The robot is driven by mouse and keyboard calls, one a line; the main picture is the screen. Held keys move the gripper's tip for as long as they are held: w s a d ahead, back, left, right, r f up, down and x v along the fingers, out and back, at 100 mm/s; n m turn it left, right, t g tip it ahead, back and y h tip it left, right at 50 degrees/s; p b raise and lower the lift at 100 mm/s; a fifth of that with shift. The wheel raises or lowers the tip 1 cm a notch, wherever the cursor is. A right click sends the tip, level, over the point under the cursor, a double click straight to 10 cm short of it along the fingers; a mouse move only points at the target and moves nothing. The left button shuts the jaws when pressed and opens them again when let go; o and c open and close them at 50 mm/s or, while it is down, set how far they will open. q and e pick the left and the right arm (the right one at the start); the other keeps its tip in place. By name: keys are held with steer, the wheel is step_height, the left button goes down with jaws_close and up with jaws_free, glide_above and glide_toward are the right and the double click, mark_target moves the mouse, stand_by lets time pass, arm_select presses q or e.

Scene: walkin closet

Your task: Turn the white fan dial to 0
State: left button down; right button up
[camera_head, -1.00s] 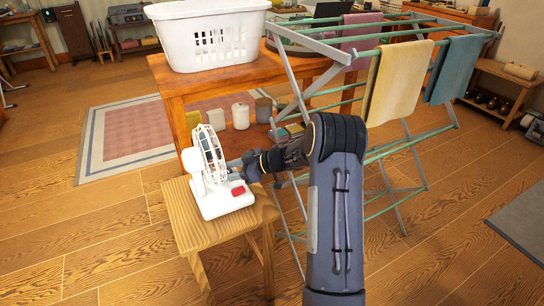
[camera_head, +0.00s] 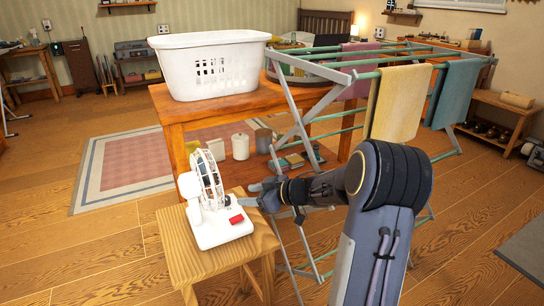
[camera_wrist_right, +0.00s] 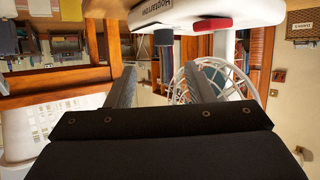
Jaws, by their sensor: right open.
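The white fan (camera_head: 215,228) stands upright on a small wooden stool, its round cage above a flat base with a red patch (camera_head: 236,218). My right gripper (camera_head: 252,196) is open, just right of the fan base. In the right wrist view the picture is upside down: the fan base (camera_wrist_right: 165,16) is at the top and the cage (camera_wrist_right: 222,78) at the right. A dark round dial (camera_wrist_right: 163,37) sticks out from the base, lined up with the gap between my right fingers (camera_wrist_right: 162,82). The dial's setting is not readable. My left gripper is not in view.
The stool (camera_head: 190,262) has some bare top around the fan. A wooden table (camera_head: 185,108) with a white laundry basket (camera_head: 185,78) stands behind. A drying rack (camera_head: 300,135) with hung towels stands close behind and right of my right arm.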

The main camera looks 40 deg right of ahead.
step_height(320, 180, up, 16)
steer(key=s+d+m+t+h+p, duration=0.1)
steer(key=s+m+t+h+p, duration=0.15)
steer(key=m+h+p, duration=0.35)
steer(key=s+a+r+m+g+h+p, duration=0.1)
steer(key=s+a+g+p, duration=0.4)
steer(key=s, duration=0.6)
step_height(320, 180, up, 2)
steer(key=shift+s+a+m+h+p, duration=0.35)
steer(key=shift+m+p, duration=0.25)
steer(key=shift+m, duration=0.3)
steer(key=shift+a, duration=0.1)
steer(key=s+a+f+n+g+y, duration=0.1)
steer(key=s+a+f+g+y, duration=0.15)
steer(key=s+a, duration=0.45)
steer(key=s+a+f+n+g+y, duration=0.1)
steer(key=s+a+f+g+y, duration=0.15)
steer(key=s+a, duration=0.5)
step_height(320, 180, up, 15)
steer(key=y+p, duration=0.1)
steer(key=p, duration=1.5)
steer(key=shift+a+r+t, duration=0.2)
steer(key=shift+a+t, duration=0.15)
